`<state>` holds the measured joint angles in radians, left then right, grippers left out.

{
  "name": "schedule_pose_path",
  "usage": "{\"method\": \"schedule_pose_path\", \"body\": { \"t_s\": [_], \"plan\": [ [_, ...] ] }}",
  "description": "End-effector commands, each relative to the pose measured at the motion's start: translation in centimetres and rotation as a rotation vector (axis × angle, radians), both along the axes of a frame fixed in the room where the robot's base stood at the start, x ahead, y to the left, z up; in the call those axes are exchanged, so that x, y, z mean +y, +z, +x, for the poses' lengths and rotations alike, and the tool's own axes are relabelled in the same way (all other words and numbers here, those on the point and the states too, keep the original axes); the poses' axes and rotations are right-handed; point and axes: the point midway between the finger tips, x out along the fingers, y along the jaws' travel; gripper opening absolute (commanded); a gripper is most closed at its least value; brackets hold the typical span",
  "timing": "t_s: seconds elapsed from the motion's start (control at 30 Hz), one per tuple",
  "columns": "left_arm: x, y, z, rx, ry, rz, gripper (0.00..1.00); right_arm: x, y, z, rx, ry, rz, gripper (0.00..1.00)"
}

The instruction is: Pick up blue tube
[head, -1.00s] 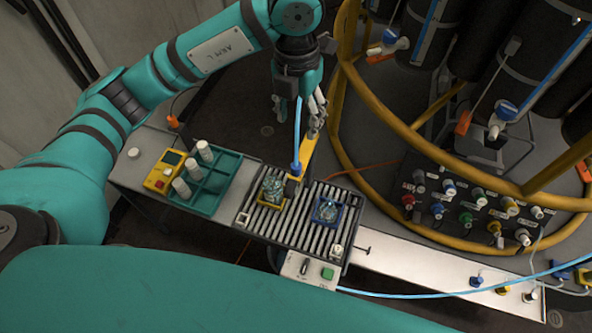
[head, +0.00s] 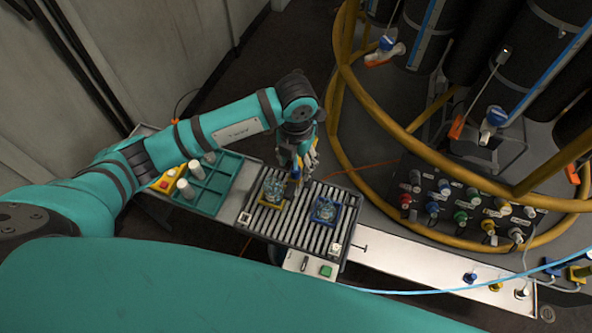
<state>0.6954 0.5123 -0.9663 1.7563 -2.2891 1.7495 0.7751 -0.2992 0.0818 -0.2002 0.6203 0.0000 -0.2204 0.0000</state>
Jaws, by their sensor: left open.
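A thin light-blue tube (head: 425,293) runs in a curve along the front of the white bench strip, from the conveyor's control box toward the right edge. My left gripper (head: 301,172) points down above the back edge of the roller conveyor, near a clear container in a yellow tray (head: 274,186). It is open; its fingers are partly hidden by the wrist. A small blue part shows by the fingers, but I cannot tell whether it belongs to a tube. The light-blue tube on the bench lies well away from this gripper. My right gripper is not in view.
A blue tray (head: 325,210) with a clear container stands on the conveyor (head: 298,233). A teal rack (head: 211,190) with white cylinders is at left. A yellow-railed frame (head: 345,150) and connector panel (head: 455,205) stand at right. Coloured plugs sit on the white strip.

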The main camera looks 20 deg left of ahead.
Motion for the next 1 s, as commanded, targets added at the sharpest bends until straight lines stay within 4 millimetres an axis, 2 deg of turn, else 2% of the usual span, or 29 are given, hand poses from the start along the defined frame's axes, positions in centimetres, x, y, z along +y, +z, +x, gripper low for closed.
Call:
{"method": "schedule_pose_path", "body": {
  "t_s": [0.03, 0.2, 0.47, 0.8, 0.83, 1.0],
  "plan": [
    [0.0, -0.3, -0.2, 0.007, 0.003, 0.001, 0.53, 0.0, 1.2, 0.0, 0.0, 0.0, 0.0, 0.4],
    [0.0, -2.5, 0.0, 0.001, 0.001, -0.001, 0.53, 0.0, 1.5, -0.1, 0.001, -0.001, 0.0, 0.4],
    [0.0, -2.9, 0.0, -0.001, 0.0, 0.0, 0.53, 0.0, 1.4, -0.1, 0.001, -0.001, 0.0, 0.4],
    [0.0, -2.9, 0.0, -0.001, 0.0, 0.0, 0.08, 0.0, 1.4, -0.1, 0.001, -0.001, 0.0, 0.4],
    [0.0, -2.9, 0.0, -0.001, 0.0, 0.0, 0.05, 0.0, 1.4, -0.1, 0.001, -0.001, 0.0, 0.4],
    [0.0, -2.9, 0.0, -0.001, 0.001, 0.0, 0.05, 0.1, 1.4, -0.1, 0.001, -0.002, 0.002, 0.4]
  ]
}}
